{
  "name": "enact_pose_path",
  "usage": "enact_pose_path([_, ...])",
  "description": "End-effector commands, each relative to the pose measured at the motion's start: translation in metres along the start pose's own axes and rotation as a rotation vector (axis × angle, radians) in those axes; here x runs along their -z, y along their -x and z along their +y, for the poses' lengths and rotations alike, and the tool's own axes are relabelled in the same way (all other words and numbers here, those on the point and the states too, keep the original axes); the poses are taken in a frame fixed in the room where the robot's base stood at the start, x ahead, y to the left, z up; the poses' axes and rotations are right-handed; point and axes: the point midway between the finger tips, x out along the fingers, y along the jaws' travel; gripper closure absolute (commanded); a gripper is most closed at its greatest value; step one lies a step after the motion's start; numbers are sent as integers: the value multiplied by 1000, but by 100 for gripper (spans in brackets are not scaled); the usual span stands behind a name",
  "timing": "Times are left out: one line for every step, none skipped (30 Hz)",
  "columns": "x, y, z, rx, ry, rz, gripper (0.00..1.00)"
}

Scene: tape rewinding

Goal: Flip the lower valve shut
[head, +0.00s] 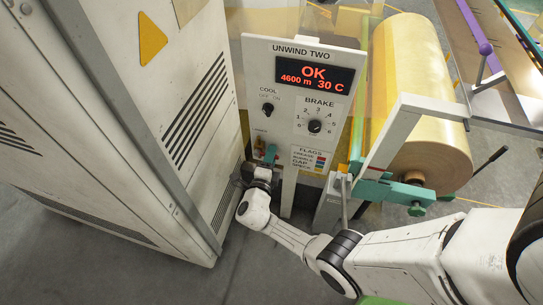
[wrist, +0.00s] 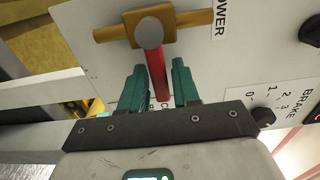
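In the wrist view the valve has a brass body (wrist: 190,20) on the white panel, with a round grey hub and a red lever (wrist: 155,68). The word beside it is cut off and ends in "OWER". The lever stands crosswise to the brass body and points toward my gripper (wrist: 158,88). My gripper's teal fingers are open, one on each side of the lever, with narrow gaps showing. In the head view my gripper (head: 268,158) is at the lower left of the "UNWIND TWO" panel (head: 275,75). The valve is too small and covered to make out there.
The panel carries a lit display (head: 314,75), a cool knob (head: 268,108) and a brake knob (head: 314,127). A large grey cabinet (head: 120,120) stands close on the left. A yellow film roll (head: 425,100) and its frame stand on the right.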

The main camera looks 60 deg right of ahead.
Motion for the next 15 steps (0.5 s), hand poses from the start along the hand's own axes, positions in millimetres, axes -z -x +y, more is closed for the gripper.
enact_pose_path([0, 0, 0, 0, -1, 1, 64])
enact_pose_path([0, 0, 0, 0, -1, 1, 61])
enact_pose_path([0, 0, 0, 0, -2, 2, 57])
enact_pose_path([0, 0, 0, 0, -2, 2, 57])
enact_pose_path([0, 0, 0, 0, -2, 2, 57])
enact_pose_path([1, 0, 0, 0, -2, 2, 57])
enact_pose_path([1, 0, 0, 0, -2, 3, 57])
enact_pose_path([1, 0, 0, 0, -2, 3, 57])
enact_pose_path([1, 0, 0, 0, -3, 3, 57])
enact_pose_path([1, 0, 0, 0, -3, 3, 57])
enact_pose_path([1, 1, 0, 0, -3, 3, 57])
enact_pose_path([0, 3, 0, 1, -3, 2, 57])
enact_pose_path([0, 5, 0, 0, -3, 1, 57])
enact_pose_path([0, 8, 0, 0, -3, 1, 57])
enact_pose_path([0, 13, 0, 0, -3, -1, 57])
